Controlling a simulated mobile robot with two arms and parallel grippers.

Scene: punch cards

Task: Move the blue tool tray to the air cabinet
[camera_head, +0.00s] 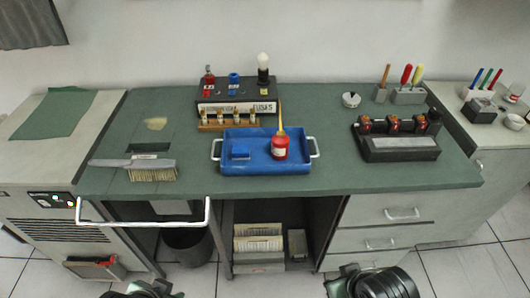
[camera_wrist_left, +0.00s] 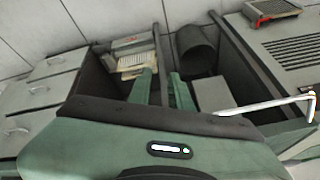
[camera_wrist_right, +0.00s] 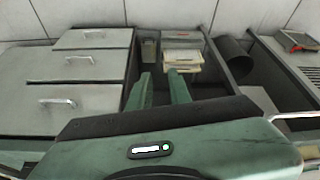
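The blue tool tray (camera_head: 266,167) sits on the green bench top near its front middle, with a pale handle at each end. A grey cabinet with vent slots (camera_head: 62,231), likely the air cabinet, stands at the left. My left gripper (camera_wrist_left: 160,88) and my right gripper (camera_wrist_right: 161,88) are empty, fingers apart. In the head view only parts of them show at the bottom edge, left (camera_head: 145,290) and right (camera_head: 372,284), in front of the bench and away from the tray.
A green cloth (camera_head: 52,113) lies on the left cabinet's top. A brush (camera_head: 150,170) lies left of the tray. A box with a bulb (camera_head: 238,90) and a wooden rack (camera_head: 229,122) stand behind it. A dark device (camera_head: 398,147) is at right. A rail (camera_head: 143,223) juts from the bench front.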

